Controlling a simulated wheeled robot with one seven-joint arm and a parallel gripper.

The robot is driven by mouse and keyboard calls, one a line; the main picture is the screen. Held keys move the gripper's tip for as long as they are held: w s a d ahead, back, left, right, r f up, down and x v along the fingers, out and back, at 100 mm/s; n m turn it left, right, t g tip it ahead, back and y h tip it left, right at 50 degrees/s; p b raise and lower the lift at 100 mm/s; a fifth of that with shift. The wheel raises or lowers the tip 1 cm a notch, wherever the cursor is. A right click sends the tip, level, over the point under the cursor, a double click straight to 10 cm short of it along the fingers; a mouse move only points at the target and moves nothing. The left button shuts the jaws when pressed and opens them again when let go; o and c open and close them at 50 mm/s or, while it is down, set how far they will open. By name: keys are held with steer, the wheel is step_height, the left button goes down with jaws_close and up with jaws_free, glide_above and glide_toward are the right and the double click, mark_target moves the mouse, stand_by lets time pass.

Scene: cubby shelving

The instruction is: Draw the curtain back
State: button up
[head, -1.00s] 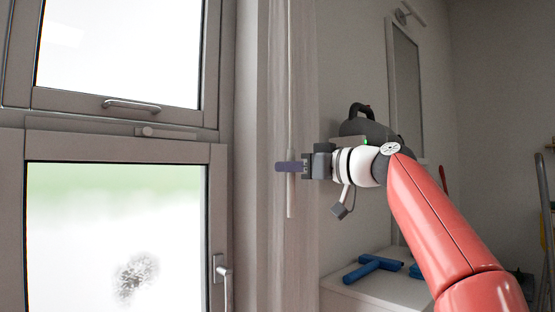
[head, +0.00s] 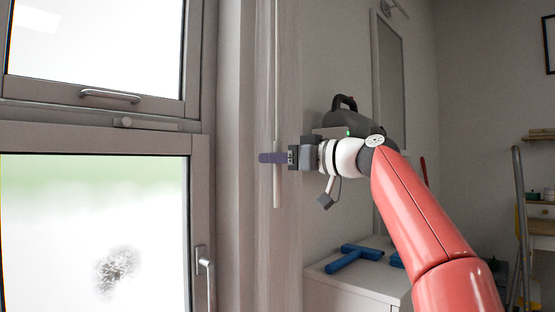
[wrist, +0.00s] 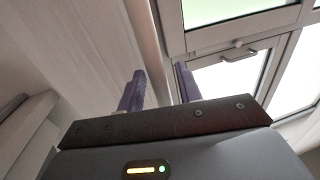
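The pale curtain (head: 290,235) hangs in a narrow strip of folds just right of the window in the head view. It also fills the upper left of the wrist view (wrist: 80,45). A thin light rod (head: 276,80) hangs upright in front of the curtain, its lower end just below my gripper. My gripper (head: 270,157) is level with the lower part of the rod. Its purple finger crosses in front of the rod. In the wrist view, my fingers (wrist: 160,85) are apart, with the rod (wrist: 143,25) running down between them. Firm contact cannot be seen.
The window frame (head: 203,180) with its handle (head: 206,275) stands left of the curtain. A white cabinet (head: 345,290) with a blue tool (head: 352,258) on top stands below my arm. A dark case (head: 345,120) is behind my wrist. A ladder (head: 519,220) leans at the right.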

steer(key=b+v, duration=0.2)
steer(key=v, duration=0.5)
steer(key=shift+s+d, duration=0.2)
steer(key=shift+d, duration=0.1)
steer(key=s+a+f+m+h, duration=0.2)
steer(key=s+f+m+h, duration=0.15)
steer(key=f, duration=0.45)
steer(key=s+a+f+m+h, duration=0.2)
steer(key=f+h, duration=0.2)
steer(key=f, duration=0.4)
steer(key=s+d+f+m+g+h, duration=0.1)
steer(key=s+d+f+m+h, duration=0.1)
steer(key=s+d+f, duration=0.3)
steer(key=s+d+f+m+g+h, duration=0.1)
steer(key=s+d+f, duration=0.4)
steer(key=s+f, duration=0.6)
steer(key=s+d+f+m+g+h, duration=0.1)
steer(key=s+d+f+m+h, duration=0.2)
steer(key=f, duration=1.3)
steer(key=s+d+h, duration=0.2)
steer(key=s, duration=0.3)
steer(key=shift+d+f+m, duration=0.25)
steer(key=shift+m, duration=0.1)
